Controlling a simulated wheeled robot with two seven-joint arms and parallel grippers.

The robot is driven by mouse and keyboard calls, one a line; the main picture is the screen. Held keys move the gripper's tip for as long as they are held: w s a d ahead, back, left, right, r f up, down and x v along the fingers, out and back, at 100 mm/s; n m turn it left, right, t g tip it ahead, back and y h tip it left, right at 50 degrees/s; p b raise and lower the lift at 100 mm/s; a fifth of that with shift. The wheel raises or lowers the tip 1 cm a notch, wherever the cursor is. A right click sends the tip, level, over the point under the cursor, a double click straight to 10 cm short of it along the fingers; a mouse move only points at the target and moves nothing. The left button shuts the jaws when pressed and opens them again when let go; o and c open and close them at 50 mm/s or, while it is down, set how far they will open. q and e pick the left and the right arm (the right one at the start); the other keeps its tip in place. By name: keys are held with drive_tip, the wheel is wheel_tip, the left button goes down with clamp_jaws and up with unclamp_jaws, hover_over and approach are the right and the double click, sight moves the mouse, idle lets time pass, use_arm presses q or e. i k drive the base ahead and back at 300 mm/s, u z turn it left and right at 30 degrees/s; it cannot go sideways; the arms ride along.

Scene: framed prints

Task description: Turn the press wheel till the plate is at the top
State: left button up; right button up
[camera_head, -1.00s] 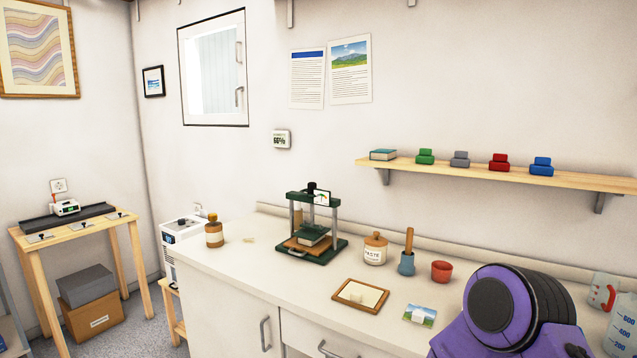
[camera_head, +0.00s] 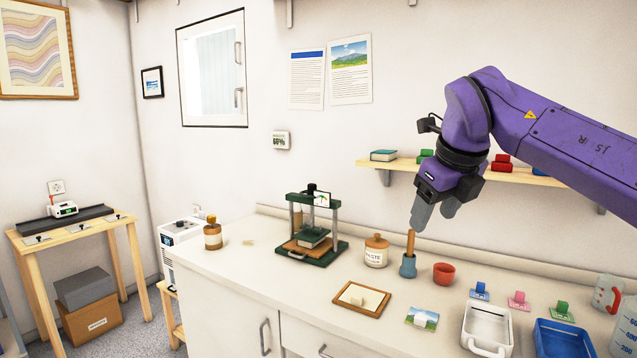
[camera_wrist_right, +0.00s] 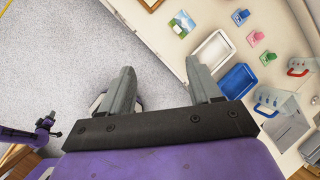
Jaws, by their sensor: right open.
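The dark green press (camera_head: 332,228) stands on the counter in the head view, with a small black wheel or knob at its top centre. A book-like block (camera_head: 313,237) sits on a wooden board at its base. The press plate's height is too small to judge. My right gripper (camera_head: 433,218) is raised above the counter, to the right of the press and apart from it. In the right wrist view its two grey fingers (camera_wrist_right: 162,92) are spread, with nothing between them but floor. My left gripper is not seen in the head view.
A paste jar (camera_head: 376,252), a blue mortar with pestle (camera_head: 408,264) and a red cup (camera_head: 443,273) stand right of the press. A wooden frame (camera_head: 361,299), white tray (camera_head: 486,328) and blue tray (camera_head: 560,340) lie nearer. A shelf (camera_head: 540,180) runs behind my right arm.

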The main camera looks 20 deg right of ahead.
sight(312, 187)
drive_tip(key=u, duration=0.05)
drive_tip(key=i, duration=1.95)
